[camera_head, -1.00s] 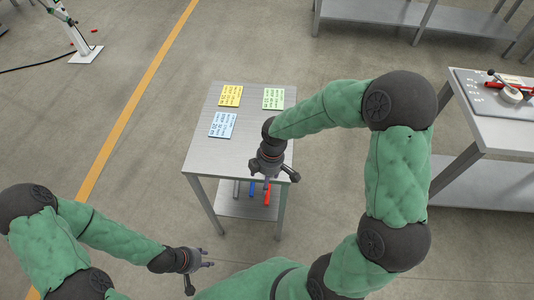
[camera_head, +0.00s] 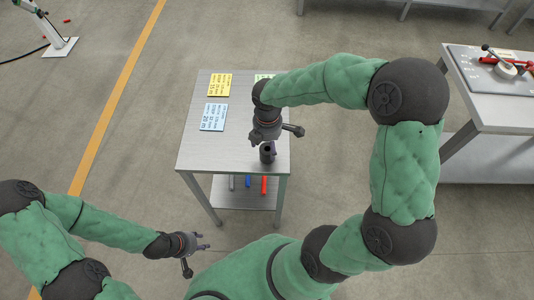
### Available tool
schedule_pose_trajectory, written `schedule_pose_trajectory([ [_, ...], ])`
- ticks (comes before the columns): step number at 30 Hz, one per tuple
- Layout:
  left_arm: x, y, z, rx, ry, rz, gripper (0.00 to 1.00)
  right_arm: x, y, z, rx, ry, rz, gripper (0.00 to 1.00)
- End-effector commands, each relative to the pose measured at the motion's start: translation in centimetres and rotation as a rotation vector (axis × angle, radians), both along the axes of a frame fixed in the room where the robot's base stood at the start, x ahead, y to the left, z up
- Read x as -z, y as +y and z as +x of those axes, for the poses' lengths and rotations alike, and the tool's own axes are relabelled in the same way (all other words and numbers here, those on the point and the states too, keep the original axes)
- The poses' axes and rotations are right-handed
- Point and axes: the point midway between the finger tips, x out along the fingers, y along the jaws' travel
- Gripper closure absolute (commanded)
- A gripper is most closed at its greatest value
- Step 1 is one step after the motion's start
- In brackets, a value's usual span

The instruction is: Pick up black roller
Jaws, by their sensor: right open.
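A black roller (camera_head: 267,153), a short dark cylinder with a hollow top, stands upright on the grey metal table (camera_head: 200,145) near its front right edge. My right gripper (camera_head: 274,139) is above and just behind the roller, with its fingers spread and nothing held. The gripper partly overlaps the roller's upper end in the picture, and I cannot tell if they touch. My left gripper (camera_head: 198,253) is off to the lower left, in front of the table, with its fingers apart and empty.
A yellow card (camera_head: 220,84), a blue card (camera_head: 213,117) and a partly hidden green card (camera_head: 263,77) lie on the table. Grey, blue and red (camera_head: 264,185) rods show on the lower shelf. Another table (camera_head: 500,106) with tools stands at right.

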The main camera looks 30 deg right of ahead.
Motion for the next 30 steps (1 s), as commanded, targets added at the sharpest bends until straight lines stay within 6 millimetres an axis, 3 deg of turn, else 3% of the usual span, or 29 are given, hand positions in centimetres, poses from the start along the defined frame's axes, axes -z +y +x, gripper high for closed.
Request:
schedule_pose_trajectory([
  [7, 0.9, 0.0, 0.0, 0.000, -0.001, 0.000, 0.60, 1.8, 0.0, 0.1, 0.001, 0.000, 0.000, 0.24],
  [15, 2.9, 0.0, 0.0, 0.000, -0.001, 0.000, 0.60, 5.5, 0.0, 0.1, 0.002, 0.000, 0.001, 0.24],
  [23, 2.9, 0.0, 0.0, 0.000, -0.001, 0.000, 0.60, 5.7, -0.1, 0.2, 0.002, -0.002, 0.001, 0.24],
  [25, 2.9, 0.0, 0.0, 0.000, -0.001, 0.000, 0.60, 5.7, 0.0, 0.2, 0.002, -0.002, 0.001, 0.35],
  [30, 2.9, 0.0, 0.0, 0.000, -0.001, 0.000, 0.60, 5.7, 0.0, 0.1, 0.002, -0.001, 0.001, 0.83],
])
